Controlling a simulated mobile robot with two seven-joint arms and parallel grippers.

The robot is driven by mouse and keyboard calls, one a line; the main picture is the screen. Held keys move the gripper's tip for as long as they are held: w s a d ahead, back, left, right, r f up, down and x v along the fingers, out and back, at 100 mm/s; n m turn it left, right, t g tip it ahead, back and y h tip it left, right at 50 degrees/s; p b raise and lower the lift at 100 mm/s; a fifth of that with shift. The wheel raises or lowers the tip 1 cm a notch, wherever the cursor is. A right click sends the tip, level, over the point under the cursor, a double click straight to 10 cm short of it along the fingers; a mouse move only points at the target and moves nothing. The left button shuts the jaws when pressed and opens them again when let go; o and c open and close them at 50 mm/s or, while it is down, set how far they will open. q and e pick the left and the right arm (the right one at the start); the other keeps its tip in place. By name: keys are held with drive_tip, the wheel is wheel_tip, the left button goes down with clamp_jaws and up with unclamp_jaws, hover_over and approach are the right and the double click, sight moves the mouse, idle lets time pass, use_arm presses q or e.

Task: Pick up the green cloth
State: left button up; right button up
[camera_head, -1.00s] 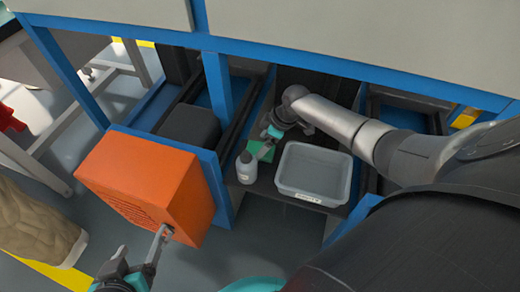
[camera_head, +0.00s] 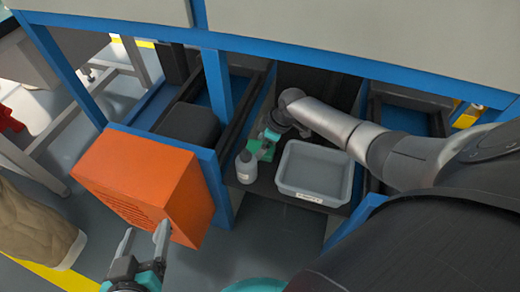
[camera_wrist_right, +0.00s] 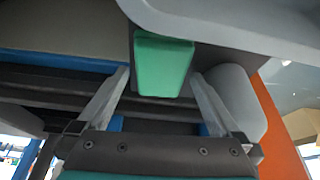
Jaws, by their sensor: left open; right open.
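The green cloth (camera_wrist_right: 163,60) is a folded block in the right wrist view, between the two spread fingers of my right gripper (camera_wrist_right: 160,75). In the head view the cloth (camera_head: 256,146) is small and partly covered by that gripper (camera_head: 263,151), on the dark shelf between the white bottle and the grey bin. My right gripper is open, with a finger on each side of the cloth; I cannot tell whether they touch it. My left gripper (camera_head: 145,238) is open and empty, in front of the orange box, far from the cloth.
The white bottle (camera_head: 246,168) stands close left of my right gripper. The grey bin (camera_head: 313,172) is close on its right. Blue frame posts (camera_head: 218,88) and a beam overhead bound the shelf. The orange box (camera_head: 145,185) is near my left gripper.

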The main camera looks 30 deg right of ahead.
drive_tip(key=shift+f, duration=0.2)
drive_tip(key=shift+c, duration=0.4)
drive_tip(key=c, duration=1.2)
